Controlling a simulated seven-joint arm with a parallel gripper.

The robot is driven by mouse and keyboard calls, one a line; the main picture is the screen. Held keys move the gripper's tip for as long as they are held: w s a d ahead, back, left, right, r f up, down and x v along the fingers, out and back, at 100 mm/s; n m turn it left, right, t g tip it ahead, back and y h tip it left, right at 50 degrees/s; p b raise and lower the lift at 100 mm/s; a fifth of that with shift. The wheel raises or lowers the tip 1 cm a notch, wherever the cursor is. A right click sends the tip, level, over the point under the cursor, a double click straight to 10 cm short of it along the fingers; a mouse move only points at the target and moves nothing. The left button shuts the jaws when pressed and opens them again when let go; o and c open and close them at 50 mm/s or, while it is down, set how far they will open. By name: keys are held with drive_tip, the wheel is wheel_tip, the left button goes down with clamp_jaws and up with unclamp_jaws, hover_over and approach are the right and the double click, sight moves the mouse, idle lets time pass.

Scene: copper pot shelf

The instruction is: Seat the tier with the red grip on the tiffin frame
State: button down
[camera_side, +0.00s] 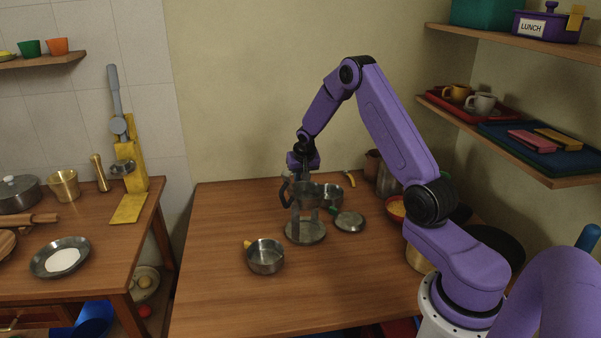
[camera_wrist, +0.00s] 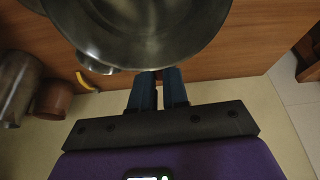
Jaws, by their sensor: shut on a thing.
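My gripper (camera_side: 303,172) points down over the middle of the table. In the wrist view its two blue fingers (camera_wrist: 158,92) are shut on a small reddish grip at the rim of a round steel tier (camera_wrist: 140,35). In the side view this tier (camera_side: 306,194) hangs above the tiffin frame (camera_side: 305,233), apart from its base. The frame is a round steel base with two short uprights. A dark loop (camera_side: 284,193) shows left of the held tier; I cannot tell what it belongs to. A steel tier with a yellow grip (camera_side: 265,258) stands front left.
Another steel vessel (camera_side: 330,196) stands just right of the held tier. A round lid-like piece (camera_side: 349,221) with a green grip lies right of the frame. A red bowl (camera_side: 396,207) and pots stand farther right.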

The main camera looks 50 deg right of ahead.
drive_tip(key=shift+f, duration=4)
drive_tip(key=shift+s+a+f, duration=0.15)
drive_tip(key=shift+f, duration=1.3)
drive_tip(key=c, duration=1.1)
unclamp_jaws()
drive_tip(key=shift+o, duration=0.2)
